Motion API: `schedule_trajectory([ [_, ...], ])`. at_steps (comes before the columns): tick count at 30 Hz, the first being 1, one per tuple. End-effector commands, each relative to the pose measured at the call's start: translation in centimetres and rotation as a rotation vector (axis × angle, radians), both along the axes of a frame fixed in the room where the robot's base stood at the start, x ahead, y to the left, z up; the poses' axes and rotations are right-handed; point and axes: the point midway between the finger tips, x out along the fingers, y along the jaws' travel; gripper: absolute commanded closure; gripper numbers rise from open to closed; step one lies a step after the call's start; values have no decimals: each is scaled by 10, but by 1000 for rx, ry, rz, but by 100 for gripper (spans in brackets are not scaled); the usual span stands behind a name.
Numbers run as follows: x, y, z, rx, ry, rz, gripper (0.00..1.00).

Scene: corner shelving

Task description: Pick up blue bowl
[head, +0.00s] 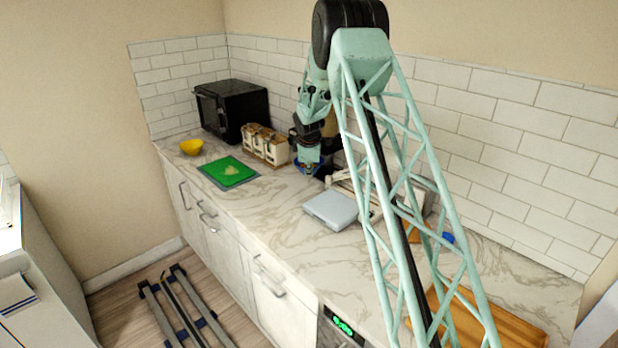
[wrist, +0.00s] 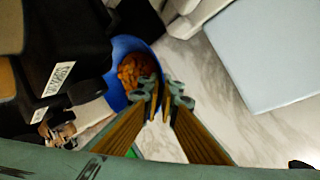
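The blue bowl (wrist: 124,46) stands on the counter and holds orange-brown pieces of food. In the head view only part of its blue rim (head: 297,167) shows beneath my gripper (head: 308,168). In the wrist view my gripper (wrist: 166,92) points down at the bowl's near right edge. Its two fingers are apart, with a narrow gap showing counter between them. The left fingertip overlaps the bowl's rim in the picture; I cannot tell if it touches. Dark objects hide the bowl's left side.
A toaster (head: 264,144) and black microwave (head: 232,108) stand left of the bowl. A green cutting board (head: 229,171) and yellow bowl (head: 191,147) are farther left. A pale blue-grey flat-topped object (head: 331,208) lies to the right. A small blue item (head: 448,237) shows behind my arm.

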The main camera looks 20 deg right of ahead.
Motion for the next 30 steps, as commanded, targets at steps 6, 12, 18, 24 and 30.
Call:
schedule_trajectory([
  [6,-6,19,3,-1,0,2,100],
  [12,-14,43,3,0,0,2,100],
  [18,-26,80,2,-1,-1,4,100],
  [24,-40,121,2,-1,-1,4,100],
  [30,-52,153,2,-1,-1,3,100],
])
